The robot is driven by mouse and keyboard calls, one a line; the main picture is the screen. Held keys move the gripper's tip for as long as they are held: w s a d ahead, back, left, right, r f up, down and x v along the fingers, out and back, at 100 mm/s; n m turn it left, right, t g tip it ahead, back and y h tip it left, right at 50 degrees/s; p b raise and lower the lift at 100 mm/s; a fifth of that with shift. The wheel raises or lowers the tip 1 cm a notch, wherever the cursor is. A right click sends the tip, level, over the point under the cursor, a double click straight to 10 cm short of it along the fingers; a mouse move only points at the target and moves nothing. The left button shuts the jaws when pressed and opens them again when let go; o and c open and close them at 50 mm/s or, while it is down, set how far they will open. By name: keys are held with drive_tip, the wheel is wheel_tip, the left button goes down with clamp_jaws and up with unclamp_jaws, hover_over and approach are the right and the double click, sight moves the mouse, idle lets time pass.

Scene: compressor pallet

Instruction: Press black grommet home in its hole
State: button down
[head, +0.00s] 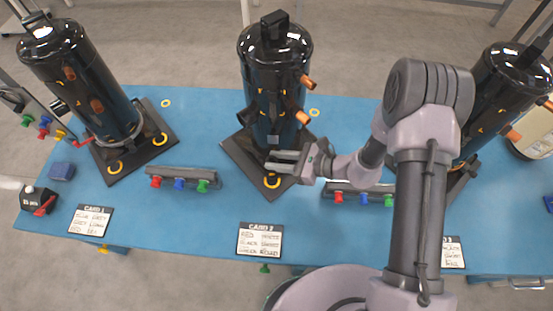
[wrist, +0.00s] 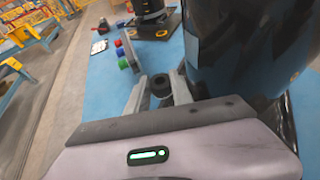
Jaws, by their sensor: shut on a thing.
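My gripper (head: 270,160) is at the foot of the middle black compressor (head: 268,75), above the front part of its dark base plate (head: 240,152). In the wrist view, the fingers of my gripper (wrist: 159,92) are shut on a small round black grommet (wrist: 161,84). The compressor's dark side fills the right of that view.
Similar compressors stand at left (head: 75,80) and right (head: 505,85) on the blue table (head: 200,225). Racks with red, blue and green plugs (head: 182,178) lie between them. Cards (head: 260,241) lie along the front edge. My arm covers part of the right side.

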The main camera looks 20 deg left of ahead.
drive_tip(key=b, duration=0.4)
hover_over(277, 176)
drive_tip(key=shift+f, duration=2.55)
drive_tip(key=shift+f+b, duration=1.2)
drive_tip(key=shift+b, duration=0.1)
drive_tip(key=c, duration=1)
unclamp_jaws()
drive_tip(key=shift+c, duration=0.2)
drive_tip(key=s+p+v, duration=0.1)
drive_tip(key=p+v, duration=0.3)
drive_tip(key=v, duration=1.3)
drive_tip(key=shift+w+d+p, duration=0.2)
drive_tip(key=shift+w+p, duration=0.2)
drive_tip(key=shift+w, duration=0.05)
drive_tip(key=shift+r, duration=0.15)
